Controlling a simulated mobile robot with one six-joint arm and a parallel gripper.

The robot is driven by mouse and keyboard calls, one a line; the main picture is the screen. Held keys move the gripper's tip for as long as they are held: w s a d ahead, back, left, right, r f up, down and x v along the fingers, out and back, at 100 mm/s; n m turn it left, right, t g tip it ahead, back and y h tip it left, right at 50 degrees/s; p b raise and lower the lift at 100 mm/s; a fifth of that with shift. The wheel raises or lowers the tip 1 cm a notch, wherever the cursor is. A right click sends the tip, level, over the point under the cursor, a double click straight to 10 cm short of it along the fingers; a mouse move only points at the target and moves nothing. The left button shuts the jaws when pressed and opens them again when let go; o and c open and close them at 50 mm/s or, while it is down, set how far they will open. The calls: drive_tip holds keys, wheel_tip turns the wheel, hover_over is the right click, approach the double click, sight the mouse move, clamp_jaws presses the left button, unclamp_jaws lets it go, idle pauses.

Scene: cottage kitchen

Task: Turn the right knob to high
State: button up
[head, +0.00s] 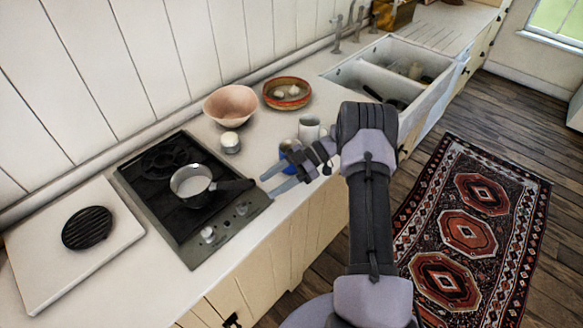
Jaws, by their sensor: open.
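The hob (217,245) is black with a grey front edge and is set in the counter.
A saucepan (189,181) stands on the hob, its dark handle reaching right towards my gripper. A white board (50,269) lies left.

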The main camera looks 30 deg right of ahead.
drive_tip(key=v, duration=0.7)
drive_tip(key=shift+d+r+p, duration=0.2)
drive_tip(key=shift+d+p, duration=0.1)
drive_tip(key=shift+p, duration=0.1)
